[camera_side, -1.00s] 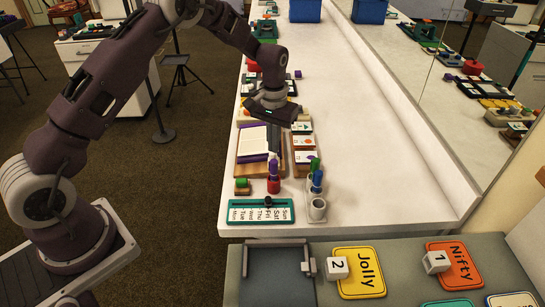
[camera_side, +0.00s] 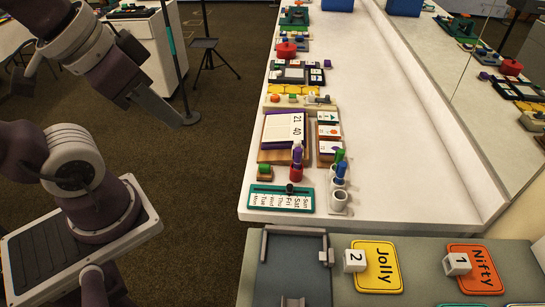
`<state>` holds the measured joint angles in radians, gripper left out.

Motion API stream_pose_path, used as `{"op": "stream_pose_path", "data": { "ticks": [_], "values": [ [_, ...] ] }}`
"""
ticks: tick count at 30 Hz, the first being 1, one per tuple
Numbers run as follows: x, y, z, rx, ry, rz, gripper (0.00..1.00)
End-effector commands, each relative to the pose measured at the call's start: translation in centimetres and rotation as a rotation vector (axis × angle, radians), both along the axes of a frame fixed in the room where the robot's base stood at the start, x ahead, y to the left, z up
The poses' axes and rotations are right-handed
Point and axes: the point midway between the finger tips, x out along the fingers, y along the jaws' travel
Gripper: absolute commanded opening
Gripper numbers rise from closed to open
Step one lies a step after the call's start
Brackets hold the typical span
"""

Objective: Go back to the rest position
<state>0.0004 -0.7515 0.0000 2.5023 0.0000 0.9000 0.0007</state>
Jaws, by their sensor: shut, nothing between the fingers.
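My gripper (camera_side: 186,117) is in the upper left of the side view, at the end of my folded arm. It points down and to the right, over the dark carpet, left of the white counter. It is shut and empty, and clear of everything on the counter. The base of my arm fills the lower left.
The white counter (camera_side: 400,150) holds a flip board (camera_side: 283,130) with number cards, a teal weekday slider (camera_side: 281,198), a red pot (camera_side: 286,50) and a grey cup (camera_side: 338,201). Nearer are a yellow Jolly card (camera_side: 377,280) and an orange Nifty card (camera_side: 482,281). A tripod stand (camera_side: 209,58) stands behind.

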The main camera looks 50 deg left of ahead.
Motion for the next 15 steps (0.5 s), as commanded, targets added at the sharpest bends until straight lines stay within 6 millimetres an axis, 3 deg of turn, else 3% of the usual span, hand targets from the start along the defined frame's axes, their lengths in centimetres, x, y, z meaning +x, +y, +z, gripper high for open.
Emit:
{"op": "stream_pose_path", "data": {
  "ticks": [6, 9, 11, 15],
  "values": [
    [0.0, 0.0, 0.0, 0.000, 0.000, 0.000, 0.00],
    [1.0, 0.0, 0.5, -0.005, 0.016, 0.007, 0.00],
    [2.6, 0.1, 1.1, -0.011, 0.041, 0.019, 0.00],
    [9.3, 0.5, 1.9, -0.033, 0.131, 0.062, 0.00]
  ]
}}
